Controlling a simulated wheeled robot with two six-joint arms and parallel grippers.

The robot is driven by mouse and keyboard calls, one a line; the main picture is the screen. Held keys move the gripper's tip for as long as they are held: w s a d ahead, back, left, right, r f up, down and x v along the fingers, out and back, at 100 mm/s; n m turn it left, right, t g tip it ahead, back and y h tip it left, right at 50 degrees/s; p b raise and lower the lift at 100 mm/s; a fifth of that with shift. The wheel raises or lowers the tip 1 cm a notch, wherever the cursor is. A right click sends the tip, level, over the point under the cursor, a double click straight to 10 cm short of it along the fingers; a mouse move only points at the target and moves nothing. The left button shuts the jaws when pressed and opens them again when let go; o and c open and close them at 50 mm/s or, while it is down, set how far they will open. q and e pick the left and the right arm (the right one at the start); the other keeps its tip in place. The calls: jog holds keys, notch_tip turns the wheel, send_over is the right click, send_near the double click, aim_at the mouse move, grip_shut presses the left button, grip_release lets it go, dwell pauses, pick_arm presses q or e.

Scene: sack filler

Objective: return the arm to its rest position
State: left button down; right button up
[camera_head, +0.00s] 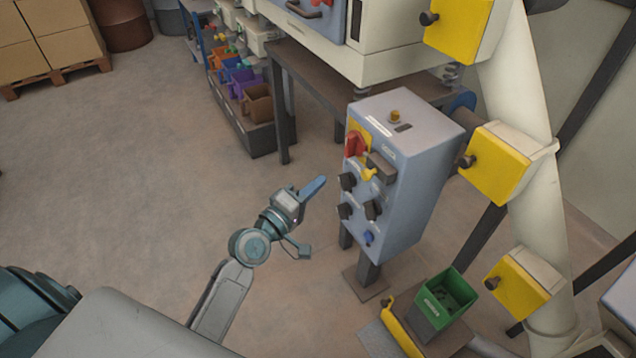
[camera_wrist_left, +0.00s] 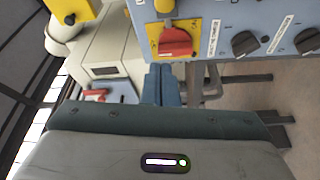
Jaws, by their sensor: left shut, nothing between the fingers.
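My left arm comes in from the lower left in the head view. Its gripper (camera_head: 314,187) is shut and empty, in the air a little left of the blue-grey control box. In the left wrist view the shut blue fingers (camera_wrist_left: 162,84) show just below the red rotary switch (camera_wrist_left: 175,42) on its yellow plate. The control box (camera_head: 413,185) stands on a post and carries a red switch (camera_head: 355,143), several black knobs and a blue button (camera_head: 368,238). A gap shows between the fingers and the box. My right gripper is not in view.
A metal table (camera_head: 300,66) bearing a machine stands behind the box. A rack of coloured bins (camera_head: 257,104) is left of it. A green bin (camera_head: 446,297) stands at the lower right, near a white pipe (camera_head: 520,110) with yellow boxes. The floor at left is clear.

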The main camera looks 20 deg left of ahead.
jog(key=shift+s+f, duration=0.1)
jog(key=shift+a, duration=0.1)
